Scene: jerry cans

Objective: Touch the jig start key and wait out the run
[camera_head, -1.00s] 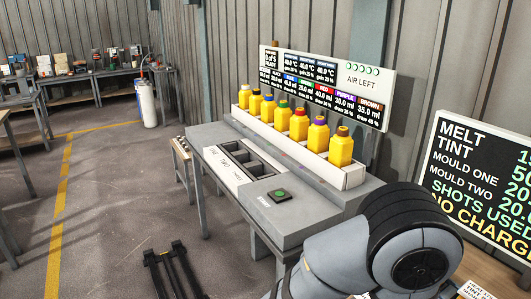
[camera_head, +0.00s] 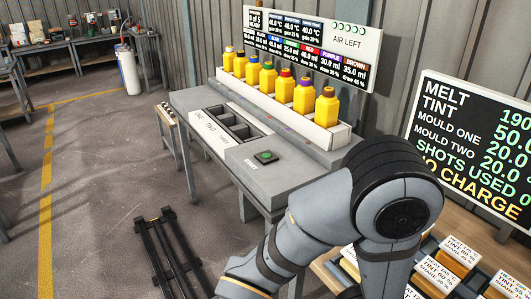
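The start key (camera_head: 264,156) is a small dark block with a green round button. It sits on the front right of the grey jig bench (camera_head: 290,176), beside a "START" label. Left of it is a tray with several dark slots (camera_head: 236,128) and a white labelled front strip. My arm (camera_head: 300,235) crosses the lower right of the view, and its visible part is apart from the key. My gripper is out of view, so its opening and contents are hidden.
A white trough (camera_head: 325,138) holds several yellow bottles with coloured caps. A readout panel (camera_head: 315,45) stands behind, reading "0 of 5" and "READY". A black board (camera_head: 475,150) stands at right, above labelled boxes (camera_head: 458,250). Dark rails (camera_head: 165,255) lie on the floor.

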